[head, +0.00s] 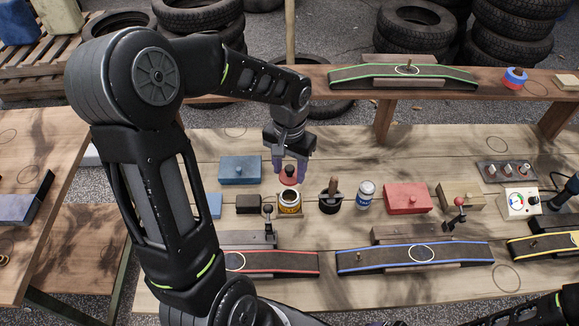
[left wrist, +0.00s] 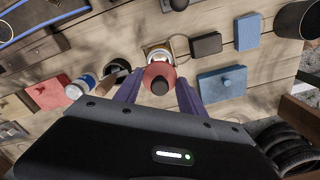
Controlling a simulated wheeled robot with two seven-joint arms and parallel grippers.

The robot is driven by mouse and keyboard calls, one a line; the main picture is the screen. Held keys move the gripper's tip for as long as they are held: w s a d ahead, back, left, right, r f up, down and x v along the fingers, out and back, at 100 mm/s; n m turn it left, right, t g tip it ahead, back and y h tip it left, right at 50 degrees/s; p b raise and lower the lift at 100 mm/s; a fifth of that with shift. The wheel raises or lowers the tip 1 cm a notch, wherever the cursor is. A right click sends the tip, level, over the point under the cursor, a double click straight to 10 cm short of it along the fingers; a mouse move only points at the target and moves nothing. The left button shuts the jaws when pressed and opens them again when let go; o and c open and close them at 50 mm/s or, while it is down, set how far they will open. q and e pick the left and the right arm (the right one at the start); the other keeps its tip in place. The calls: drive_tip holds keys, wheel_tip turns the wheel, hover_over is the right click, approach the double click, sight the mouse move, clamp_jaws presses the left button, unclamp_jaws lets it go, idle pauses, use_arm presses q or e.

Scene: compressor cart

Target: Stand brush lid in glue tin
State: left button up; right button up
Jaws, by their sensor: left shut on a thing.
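My left gripper (head: 290,166) is shut on the red brush lid (head: 289,176), gripping it near its dark knob. In the left wrist view the gripper's purple fingers (left wrist: 158,88) flank the lid (left wrist: 158,72). The glue tin (head: 289,203) stands open on the bench, with a yellow-brown label and pale rim. In the head view the lid shows just above and behind its mouth. In the left wrist view the lid partly covers the tin (left wrist: 158,50). The brush below the lid is hidden. Only a purple sliver at the head view's bottom edge may be my right gripper (head: 387,323).
Left of the tin are a dark block (head: 248,204) and a blue box (head: 240,169). A black pot with a wooden handle (head: 331,198), a white-blue bottle (head: 366,194) and a red box (head: 407,198) stand to its right. Tyre strips (head: 415,257) lie in front.

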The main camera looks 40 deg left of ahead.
use_arm(q)
drive_tip(key=shift+f+b, duration=2.8)
drive_tip(key=shift+f, duration=1)
drive_tip(key=shift+f+b, duration=0.55)
drive_tip(key=o, duration=1.9)
drive_tip(key=shift+c, duration=0.2)
drive_tip(key=shift+r, duration=0.15)
drive_tip(key=shift+r+p, duration=2.6)
drive_tip(key=shift+r, duration=0.8)
